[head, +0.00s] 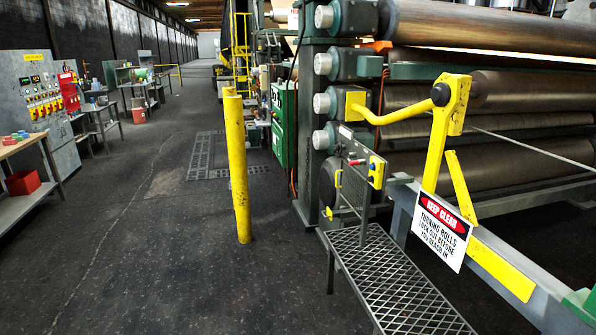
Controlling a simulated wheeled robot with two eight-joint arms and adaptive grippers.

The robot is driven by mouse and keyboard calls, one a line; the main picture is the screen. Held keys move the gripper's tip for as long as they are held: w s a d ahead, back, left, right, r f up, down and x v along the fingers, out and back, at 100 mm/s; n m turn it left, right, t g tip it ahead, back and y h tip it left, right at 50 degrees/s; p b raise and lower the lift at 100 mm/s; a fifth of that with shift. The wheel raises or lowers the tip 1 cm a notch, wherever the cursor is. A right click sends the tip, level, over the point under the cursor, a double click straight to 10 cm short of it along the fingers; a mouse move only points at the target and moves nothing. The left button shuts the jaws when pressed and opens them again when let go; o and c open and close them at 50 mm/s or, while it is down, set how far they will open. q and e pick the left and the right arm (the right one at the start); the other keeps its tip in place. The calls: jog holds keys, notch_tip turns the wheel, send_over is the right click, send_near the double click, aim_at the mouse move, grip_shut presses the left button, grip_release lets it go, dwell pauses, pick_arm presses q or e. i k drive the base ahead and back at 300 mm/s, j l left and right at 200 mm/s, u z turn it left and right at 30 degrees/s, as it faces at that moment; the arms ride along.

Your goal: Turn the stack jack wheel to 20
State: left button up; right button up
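I cannot pick out a stack jack wheel or a numbered dial for certain. The calender stack's rolls (500,95) lie one above another at the right, with round grey end caps (322,62) on the near frame post. A bent yellow bar (400,112) with a black ball joint reaches across the rolls. Neither of my grippers shows in the head view.
A yellow post (237,165) stands in the aisle left of the stack. A metal grating step (395,280) and a keep-clear sign (441,230) are at the right front. A control cabinet (42,95) and benches line the left. The floor (150,260) between is clear.

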aim_at(336, 148)
jog(key=i, duration=1.1)
jog(key=i+j+z, duration=0.1)
jog(key=i, duration=1)
jog(key=i+j+z, duration=0.15)
jog(key=i+z, duration=0.2)
jog(key=i, duration=0.2)
jog(key=i+j+z, duration=0.3)
jog(key=i, duration=0.2)
